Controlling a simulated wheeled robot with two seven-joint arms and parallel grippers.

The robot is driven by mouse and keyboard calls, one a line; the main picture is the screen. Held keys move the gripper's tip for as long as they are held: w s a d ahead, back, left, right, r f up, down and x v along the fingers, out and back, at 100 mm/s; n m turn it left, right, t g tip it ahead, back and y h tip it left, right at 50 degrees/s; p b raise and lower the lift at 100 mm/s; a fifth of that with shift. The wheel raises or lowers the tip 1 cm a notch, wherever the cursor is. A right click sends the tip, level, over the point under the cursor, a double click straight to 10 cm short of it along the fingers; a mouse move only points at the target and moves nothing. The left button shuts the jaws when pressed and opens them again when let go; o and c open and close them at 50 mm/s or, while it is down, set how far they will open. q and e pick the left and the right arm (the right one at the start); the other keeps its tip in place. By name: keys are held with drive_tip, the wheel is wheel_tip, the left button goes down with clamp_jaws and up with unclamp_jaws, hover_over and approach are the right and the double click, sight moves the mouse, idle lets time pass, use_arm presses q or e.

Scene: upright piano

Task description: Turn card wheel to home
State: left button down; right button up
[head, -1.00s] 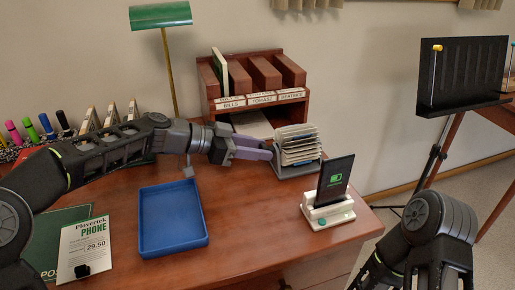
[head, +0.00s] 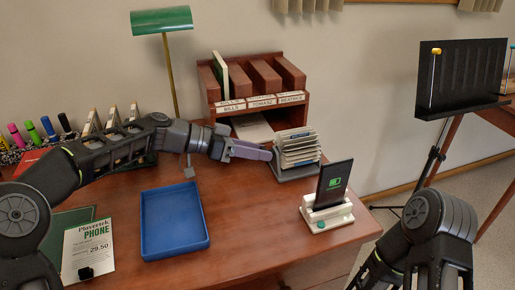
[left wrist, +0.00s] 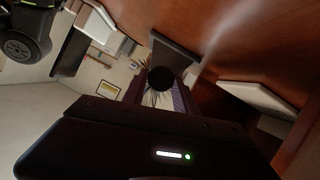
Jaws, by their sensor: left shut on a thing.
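The card wheel (head: 297,148) stands on the right part of the desk, a fan of white cards over a dark grey base. My left gripper (head: 264,153) reaches it from the left, its purple fingers shut at the wheel's left side. In the left wrist view, a round black knob (left wrist: 160,78) sits between the fingers, with card edges behind it. The fingers hide part of the wheel's side in the head view. My right arm shows at the lower right; its gripper is out of view.
A phone on a white dock (head: 329,201) stands in front of the wheel. A wooden letter rack (head: 259,117) is behind it. A blue tray (head: 173,221) lies to the left below my left arm. A green lamp (head: 162,20) stands at the back.

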use_arm(q)
drive_tip(key=shift+w+n+g+h+p, duration=0.2)
drive_tip(key=shift+n+g+h+p, duration=0.45)
drive_tip(key=shift+n, duration=0.65)
drive_tip(key=c, duration=1)
unclamp_jaws()
drive_tip(key=shift+p+v, duration=0.55)
drive_tip(key=shift+v, duration=3.4)
drive_tip(key=shift+d, duration=0.1)
